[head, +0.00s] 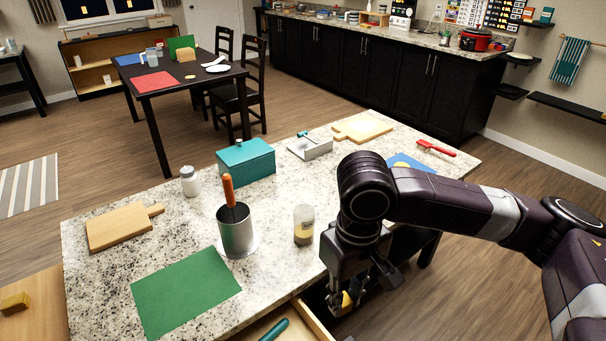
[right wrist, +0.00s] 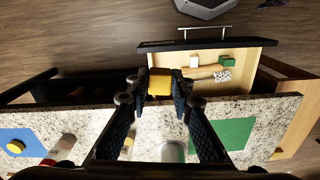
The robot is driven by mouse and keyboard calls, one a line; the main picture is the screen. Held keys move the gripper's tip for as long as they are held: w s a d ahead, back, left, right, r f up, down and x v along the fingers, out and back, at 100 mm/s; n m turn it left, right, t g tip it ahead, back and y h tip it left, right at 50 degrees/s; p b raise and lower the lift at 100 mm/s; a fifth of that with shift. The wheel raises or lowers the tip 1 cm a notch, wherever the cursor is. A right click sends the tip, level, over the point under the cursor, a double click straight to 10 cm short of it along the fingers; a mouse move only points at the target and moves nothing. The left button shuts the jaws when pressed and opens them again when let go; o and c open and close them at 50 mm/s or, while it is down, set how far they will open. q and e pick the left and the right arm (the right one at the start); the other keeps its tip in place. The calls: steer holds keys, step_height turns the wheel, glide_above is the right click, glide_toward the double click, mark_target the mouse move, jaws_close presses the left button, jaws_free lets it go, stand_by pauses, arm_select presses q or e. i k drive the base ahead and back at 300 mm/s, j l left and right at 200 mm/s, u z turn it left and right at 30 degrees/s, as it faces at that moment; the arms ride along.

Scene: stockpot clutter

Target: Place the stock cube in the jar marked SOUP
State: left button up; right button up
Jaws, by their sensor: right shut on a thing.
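My right gripper (head: 346,300) is shut on the yellow stock cube (right wrist: 160,82). It holds the cube beyond the counter's front edge, in the air; the cube also shows between the fingers in the head view (head: 346,299). A clear jar (head: 304,226) with yellowish contents stands on the counter, left of the gripper; it shows partly in the right wrist view (right wrist: 127,147). Another jar (right wrist: 62,149) with a label stands farther left in the wrist view, and my arm hides it in the head view. I cannot read SOUP on either jar. My left gripper is out of view.
A metal crock (head: 236,236) with an orange-handled tool stands beside the clear jar. A green mat (head: 185,289), teal box (head: 246,161), white shaker (head: 190,182) and cutting boards lie around. An open drawer (right wrist: 240,60) holding small items juts from the counter front.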

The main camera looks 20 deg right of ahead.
mark_target(304, 231)
steer(key=i+l+u, duration=0.1)
steer(key=u, duration=0.8)
steer(key=i+l+u, duration=0.1)
steer(key=l+u, duration=0.3)
steer(key=l, duration=0.75)
steer(key=k+l+u, duration=0.1)
steer(key=l+u, duration=0.3)
steer(key=l, duration=0.75)
